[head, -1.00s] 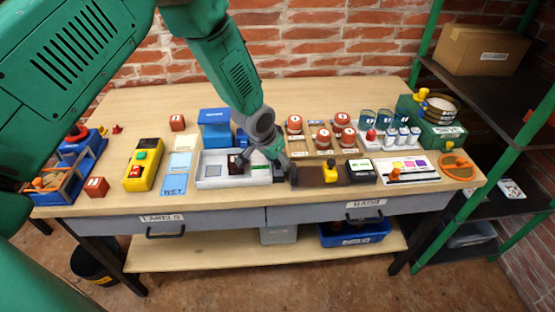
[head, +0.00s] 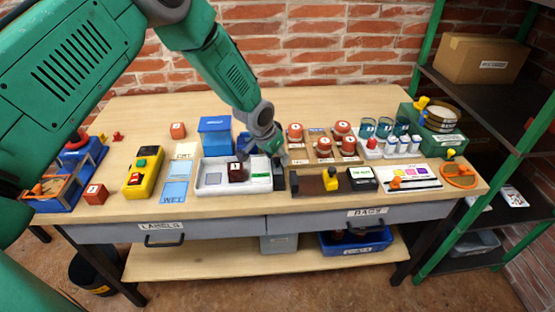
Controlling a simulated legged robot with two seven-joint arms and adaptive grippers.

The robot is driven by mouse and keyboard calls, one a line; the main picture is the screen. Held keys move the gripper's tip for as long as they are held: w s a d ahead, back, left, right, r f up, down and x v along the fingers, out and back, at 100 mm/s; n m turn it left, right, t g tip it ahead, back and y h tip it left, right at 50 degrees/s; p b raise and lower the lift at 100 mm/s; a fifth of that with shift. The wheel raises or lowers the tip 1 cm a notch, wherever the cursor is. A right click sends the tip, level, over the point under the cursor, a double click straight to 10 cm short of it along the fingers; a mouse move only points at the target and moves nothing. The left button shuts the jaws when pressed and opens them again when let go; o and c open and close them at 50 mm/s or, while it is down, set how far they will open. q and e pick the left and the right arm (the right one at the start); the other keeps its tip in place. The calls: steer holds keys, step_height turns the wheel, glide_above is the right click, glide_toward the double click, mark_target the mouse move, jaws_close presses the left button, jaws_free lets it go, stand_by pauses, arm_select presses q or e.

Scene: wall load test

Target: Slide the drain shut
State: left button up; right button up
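A white shallow tray (head: 207,187) stands near the front of the table. It holds a dark red block (head: 238,173) and has a green-marked strip (head: 261,176) towards its right end. I cannot clearly make out which part is the drain. My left gripper (head: 275,160) points down at the tray's right end, to the right of the block. A small dark piece (head: 279,181) shows just below it; whether they touch is unclear. The gripper's fingers are small and partly hidden, so their opening is unclear. My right gripper is not in view.
A blue box (head: 216,124) stands behind the tray. A dark board with a yellow piece (head: 331,180) lies to the right, with red-topped jars (head: 323,147) behind. A yellow control box (head: 143,172) stands left. The back of the table is clear.

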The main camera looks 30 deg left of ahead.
arm_select(q)
steer(key=shift+a+f, duration=0.1)
steer(key=shift+f, duration=0.05)
steer(key=shift+s, duration=0.1)
steer(key=v, duration=1.1)
steer(key=shift+r, duration=0.35)
steer(key=shift+a, duration=0.15)
